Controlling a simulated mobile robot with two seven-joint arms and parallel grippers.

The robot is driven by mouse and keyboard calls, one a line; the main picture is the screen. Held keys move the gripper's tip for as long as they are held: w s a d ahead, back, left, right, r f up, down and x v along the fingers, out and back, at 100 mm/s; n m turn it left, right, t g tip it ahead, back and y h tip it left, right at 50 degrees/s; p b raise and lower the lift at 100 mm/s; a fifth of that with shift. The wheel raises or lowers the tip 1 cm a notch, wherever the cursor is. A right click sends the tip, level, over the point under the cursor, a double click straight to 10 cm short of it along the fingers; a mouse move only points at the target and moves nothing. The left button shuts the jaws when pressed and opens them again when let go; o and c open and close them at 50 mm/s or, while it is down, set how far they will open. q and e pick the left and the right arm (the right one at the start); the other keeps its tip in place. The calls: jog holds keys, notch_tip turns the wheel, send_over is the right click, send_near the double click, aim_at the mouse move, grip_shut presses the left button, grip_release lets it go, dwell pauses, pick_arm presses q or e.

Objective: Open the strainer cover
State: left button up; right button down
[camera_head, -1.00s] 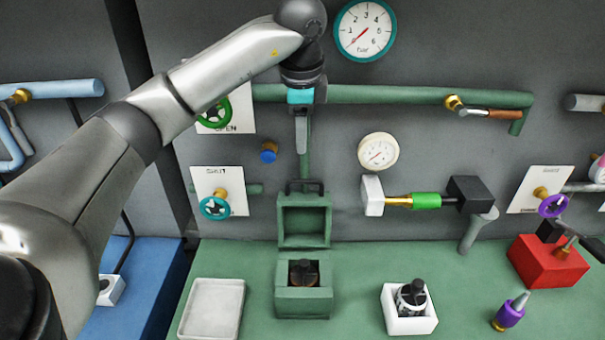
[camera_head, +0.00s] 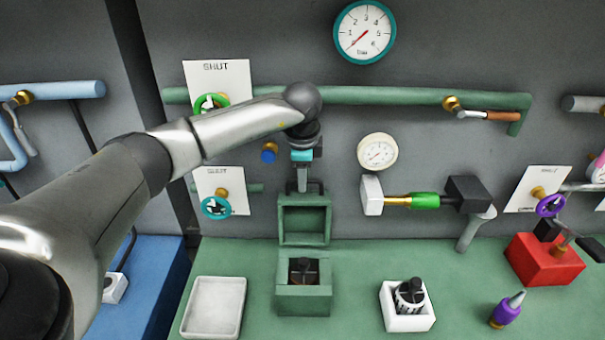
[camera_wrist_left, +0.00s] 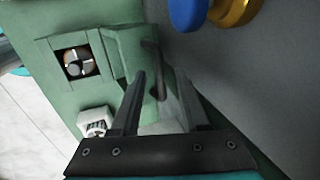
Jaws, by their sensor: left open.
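The green strainer cover (camera_head: 304,222) stands upright, hinged back behind the green strainer box (camera_head: 304,304). The box's top is open, and a dark round part (camera_head: 304,268) shows inside. The cover's dark bar handle (camera_head: 317,186) is at its top edge. My left gripper (camera_head: 303,188) points down at this handle, in front of the wall. In the left wrist view, the open fingers (camera_wrist_left: 161,78) lie on either side of the handle (camera_wrist_left: 153,62); I cannot tell whether they touch it. The cover (camera_wrist_left: 128,48) and box (camera_wrist_left: 55,50) show beside them. My right gripper is not in view.
A pale tray (camera_head: 213,308) lies left of the box. A blue knob (camera_head: 269,153) and a teal valve wheel (camera_head: 215,208) are on the wall nearby. A green pipe (camera_head: 380,96) runs above.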

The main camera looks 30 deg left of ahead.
pick_arm(q)
grip_shut()
dwell(1.4)
